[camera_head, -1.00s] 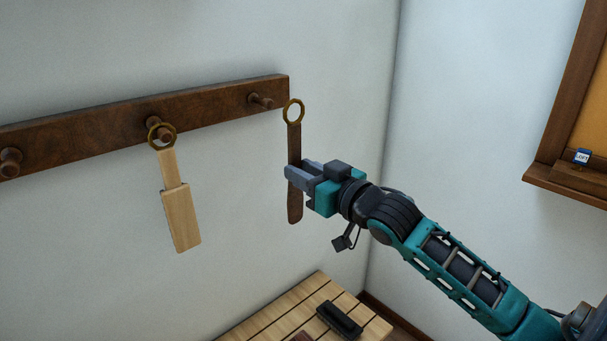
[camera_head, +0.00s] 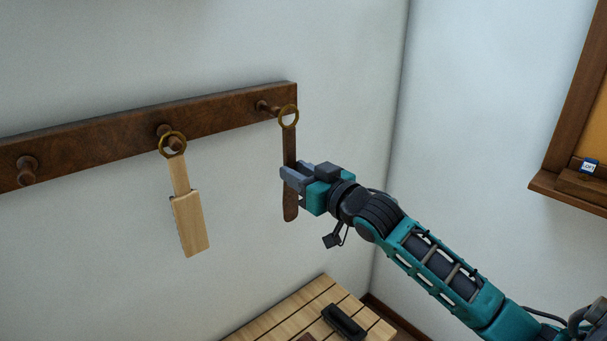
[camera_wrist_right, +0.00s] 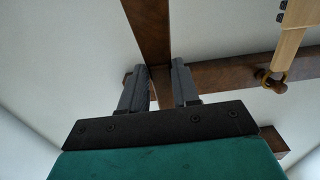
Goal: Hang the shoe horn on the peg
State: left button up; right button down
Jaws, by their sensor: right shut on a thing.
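The shoe horn (camera_head: 290,146) is a dark brown strip, upright, with a brass ring (camera_head: 297,117) at its top. My right gripper (camera_head: 287,175) is shut on the shoe horn around its middle. In the wrist view the gripper's fingers (camera_wrist_right: 160,88) stand either side of the shoe horn (camera_wrist_right: 149,28). My left gripper is not in view.
The dark wooden rail (camera_head: 100,147) runs along the wall. A pale wooden brush (camera_head: 188,222) hangs by its ring from the middle peg (camera_head: 165,131). The left peg (camera_head: 27,169) is empty. A slatted bench (camera_head: 290,308) with a dark brush (camera_head: 343,322) stands below.

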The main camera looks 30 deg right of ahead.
jog(key=shift+w+a, duration=0.2)
jog(key=shift+w, duration=1.1)
pick_arm(q)
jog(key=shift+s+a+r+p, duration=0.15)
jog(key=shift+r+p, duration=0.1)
jog(key=shift+p, duration=0.25)
pick_arm(e)
jog(key=w, duration=0.4)
jog(key=shift+w+a+f, duration=0.15)
jog(key=shift+a+f, duration=0.15)
jog(key=shift+f, duration=0.05)
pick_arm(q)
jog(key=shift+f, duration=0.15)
pick_arm(e)
jog(key=c, duration=0.8)
grip_release()
jog(key=shift+o, duration=0.2)
